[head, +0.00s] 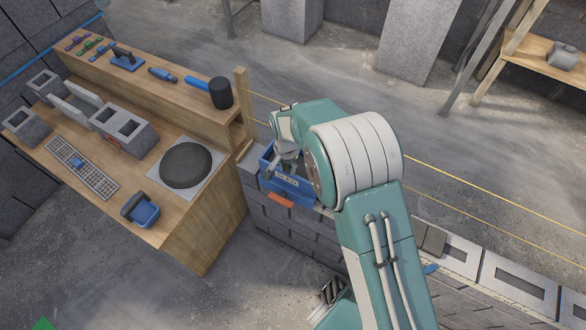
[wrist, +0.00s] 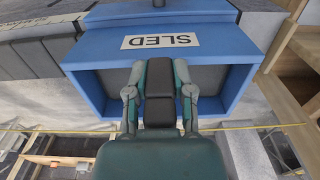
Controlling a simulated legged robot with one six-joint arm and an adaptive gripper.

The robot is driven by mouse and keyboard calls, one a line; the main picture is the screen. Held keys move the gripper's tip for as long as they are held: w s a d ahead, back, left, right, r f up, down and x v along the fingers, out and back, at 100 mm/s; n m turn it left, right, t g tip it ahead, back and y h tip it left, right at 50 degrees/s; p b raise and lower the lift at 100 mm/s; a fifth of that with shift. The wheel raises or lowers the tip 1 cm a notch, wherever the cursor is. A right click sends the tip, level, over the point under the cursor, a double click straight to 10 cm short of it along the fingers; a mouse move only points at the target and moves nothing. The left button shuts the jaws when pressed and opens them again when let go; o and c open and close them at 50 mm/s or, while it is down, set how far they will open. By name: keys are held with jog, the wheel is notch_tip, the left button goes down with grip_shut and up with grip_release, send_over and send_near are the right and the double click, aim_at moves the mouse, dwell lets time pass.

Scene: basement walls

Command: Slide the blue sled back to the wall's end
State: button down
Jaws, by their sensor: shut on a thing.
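The blue sled (head: 268,183), an open box with a white SLED label, sits on top of the grey block wall (head: 290,228), at the end near the wooden bench. In the wrist view the sled (wrist: 228,42) fills the upper middle, with its dark inside showing on both sides of my fingers. My gripper (head: 288,157) reaches down into the sled. In the wrist view my gripper (wrist: 158,72) is shut at the sled's labelled side. The exact part gripped is hidden between the fingers. My arm covers part of the wall behind the sled.
The wooden bench (head: 185,215) stands left of the wall's end, holding hollow blocks (head: 125,128), a round dark pan (head: 186,165) and tools. A wooden post (head: 241,100) rises near the sled. Yellow strings (head: 450,178) run along the wall. Pale hollow blocks (head: 520,283) lie farther right.

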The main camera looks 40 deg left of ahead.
aim_at(261, 158)
jog(key=shift+s+a+f, duration=0.1)
jog(key=shift+s+a, duration=0.2)
jog(key=shift+a, duration=0.55)
jog(key=shift+s+a+f, duration=0.1)
jog(key=shift+s+a, duration=0.15)
jog(key=shift+a, duration=0.55)
jog(key=shift+s+a+f, duration=0.1)
jog(key=shift+s+a, duration=0.2)
jog(key=shift+a, duration=0.55)
jog(key=shift+s+a, duration=0.3)
jog(key=shift+a, duration=0.7)
jog(key=shift+s+a, duration=0.25)
jog(key=shift+a, duration=0.7)
jog(key=shift+c, duration=2)
grip_release()
jog(key=shift+f, duration=0.1)
jog(key=shift+a, duration=0.15)
jog(key=shift+w, duration=0.1)
